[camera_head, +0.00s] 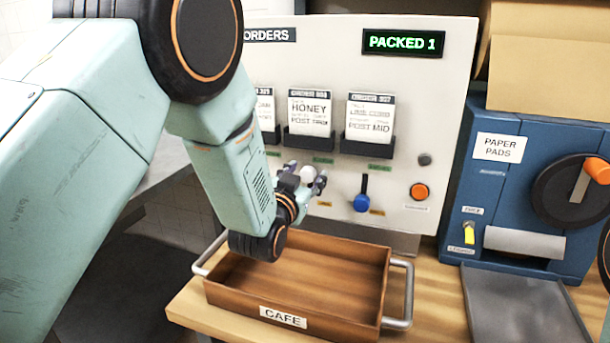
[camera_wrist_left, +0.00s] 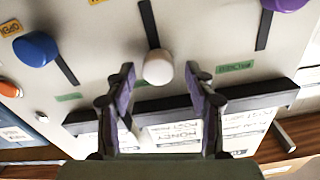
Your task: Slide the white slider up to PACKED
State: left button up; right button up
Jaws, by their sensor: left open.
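The white slider's round knob (camera_head: 308,174) is on the pale upright panel (camera_head: 440,95), near its green label. In the left wrist view, which shows the panel upside down, the white knob (camera_wrist_left: 158,66) is at the green-label end of its dark slot, with bare slot on the other side. My left gripper (camera_head: 305,178) is open, one finger on each side of the knob. The wrist view shows a gap between the knob and each fingertip (camera_wrist_left: 160,72). A display (camera_head: 403,42) on the panel reads PACKED 1. My right gripper is not in view.
A blue slider knob (camera_head: 362,203) is to the right, near its orange label. A purple knob (camera_wrist_left: 285,4) shows in the wrist view. Card holders (camera_head: 368,147) sit above the sliders. A wooden CAFE tray (camera_head: 345,250) stands below. A blue PAPER PADS machine (camera_head: 490,190) is at right.

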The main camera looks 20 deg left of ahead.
pick_arm(q)
jog(key=s, duration=1.2)
jog(key=shift+a, duration=0.15)
jog(key=shift+s+f, duration=0.1)
dwell(0.3)
